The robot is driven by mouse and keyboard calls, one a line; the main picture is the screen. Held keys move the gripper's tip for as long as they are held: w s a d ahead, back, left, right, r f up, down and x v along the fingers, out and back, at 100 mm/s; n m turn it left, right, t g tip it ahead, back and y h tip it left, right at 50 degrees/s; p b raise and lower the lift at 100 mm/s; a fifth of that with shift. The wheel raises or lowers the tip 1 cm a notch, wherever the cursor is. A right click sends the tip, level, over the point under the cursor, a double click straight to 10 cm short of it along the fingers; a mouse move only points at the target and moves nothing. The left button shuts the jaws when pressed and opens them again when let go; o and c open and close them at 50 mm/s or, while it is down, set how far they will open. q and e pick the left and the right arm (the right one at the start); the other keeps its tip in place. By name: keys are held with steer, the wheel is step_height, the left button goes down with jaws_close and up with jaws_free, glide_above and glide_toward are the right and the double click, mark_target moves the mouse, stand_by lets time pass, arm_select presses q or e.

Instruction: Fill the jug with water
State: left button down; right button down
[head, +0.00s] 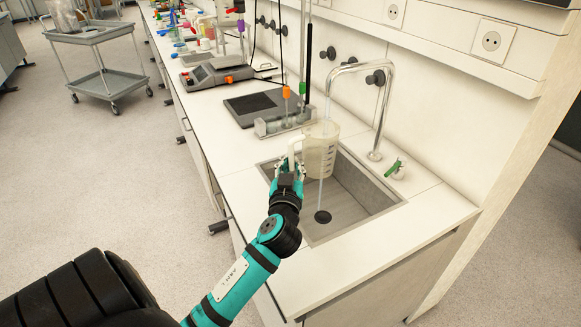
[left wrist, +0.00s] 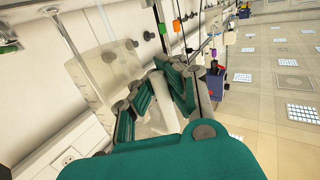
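The clear jug (head: 322,155) with dark measuring marks is held over the sink (head: 352,196), under the spout of the tap (head: 386,95). My left gripper (head: 289,172) is shut on the jug's pale handle, which also shows between the teal fingers of the gripper (left wrist: 158,92) in the left wrist view. The jug's clear wall (left wrist: 98,82) shows to the left there. In the head view a thin pale stream runs down below the jug towards the dark drain (head: 322,217). I cannot tell whether it passes behind the jug or how much water is inside. My right gripper is out of view.
A small rack with tubes (head: 285,122) and a dark flat plate device (head: 257,106) stand on the counter left of the sink. A green object (head: 395,168) lies by the tap base. The counter's front right corner is clear. A grey trolley (head: 98,60) stands away on the floor.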

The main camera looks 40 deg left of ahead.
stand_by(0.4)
arm_select(q)
steer(key=w+d+b+x, duration=0.1)
steer(key=b+x, duration=0.1)
steer(key=x, duration=0.7)
steer(key=shift+d, duration=0.1)
stand_by(1.1)
stand_by(1.0)
stand_by(1.8)
stand_by(0.5)
steer(key=v, duration=0.4)
steer(key=a+v, duration=0.1)
steer(key=v, duration=0.3)
steer(key=s+v, duration=0.1)
steer(key=v, duration=0.3)
steer(key=shift+s+a+r+p, duration=0.1)
steer(key=shift+s+a+p, duration=0.15)
steer(key=shift+p, duration=0.1)
steer(key=shift+w, duration=0.1)
